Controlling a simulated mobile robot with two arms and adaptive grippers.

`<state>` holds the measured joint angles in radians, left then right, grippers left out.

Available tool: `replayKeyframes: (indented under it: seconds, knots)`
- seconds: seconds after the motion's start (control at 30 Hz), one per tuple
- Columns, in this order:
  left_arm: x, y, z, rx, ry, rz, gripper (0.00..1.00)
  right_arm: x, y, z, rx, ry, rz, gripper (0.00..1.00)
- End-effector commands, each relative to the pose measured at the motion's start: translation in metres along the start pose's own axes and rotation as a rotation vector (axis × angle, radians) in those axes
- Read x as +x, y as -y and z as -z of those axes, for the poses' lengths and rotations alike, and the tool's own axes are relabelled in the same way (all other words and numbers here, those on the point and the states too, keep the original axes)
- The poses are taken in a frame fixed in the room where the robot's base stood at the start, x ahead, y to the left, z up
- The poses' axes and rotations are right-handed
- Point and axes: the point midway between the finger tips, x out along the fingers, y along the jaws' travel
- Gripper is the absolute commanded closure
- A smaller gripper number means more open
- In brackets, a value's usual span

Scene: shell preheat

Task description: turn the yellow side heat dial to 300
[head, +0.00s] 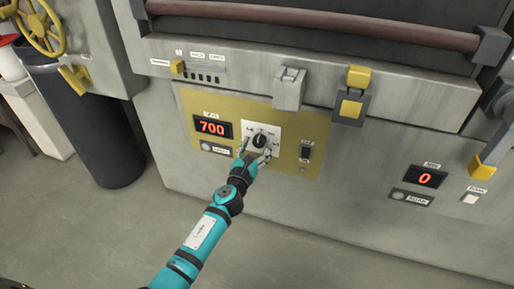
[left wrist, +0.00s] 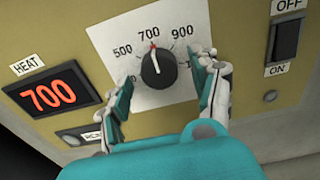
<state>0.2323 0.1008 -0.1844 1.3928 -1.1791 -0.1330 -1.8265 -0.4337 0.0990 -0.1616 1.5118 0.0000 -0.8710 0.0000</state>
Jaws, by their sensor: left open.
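The heat dial (head: 260,141) is a black knob on a white scale plate in the yellow panel (head: 314,130). In the left wrist view the dial (left wrist: 158,67) has its red pointer at 700. The scale shows 500, 700 and 900; the lower marks are partly hidden by a finger. The red heat display (head: 212,128) reads 700, and it also reads 700 in the left wrist view (left wrist: 48,95). My left gripper (head: 254,150) is open, with its fingers (left wrist: 164,95) on either side of the dial, apart from it. My right gripper is not in view.
A black off/on switch (head: 306,152) sits right of the dial. A grey latch (head: 289,88) and a yellow-and-grey latch (head: 352,104) are above. Another display (head: 425,177) reads 0 at the right. A dark bin (head: 100,130) stands at the left.

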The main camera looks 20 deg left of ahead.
Motion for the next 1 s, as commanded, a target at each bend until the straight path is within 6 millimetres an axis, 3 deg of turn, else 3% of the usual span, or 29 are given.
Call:
replayKeyframes:
  seconds: [0.37, 0.8, 1.0]
  knots:
    - [0.0068, 0.0002, -0.0003, -0.001, 0.000, 0.000, 0.37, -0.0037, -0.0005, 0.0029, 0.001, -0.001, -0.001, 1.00]
    - [0.0065, 0.0003, -0.0001, -0.001, 0.000, 0.001, 0.92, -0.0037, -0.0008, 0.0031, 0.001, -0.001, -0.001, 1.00]
    - [0.0064, 0.0003, 0.0001, -0.014, 0.000, 0.001, 0.92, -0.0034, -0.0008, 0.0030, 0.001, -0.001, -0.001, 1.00]
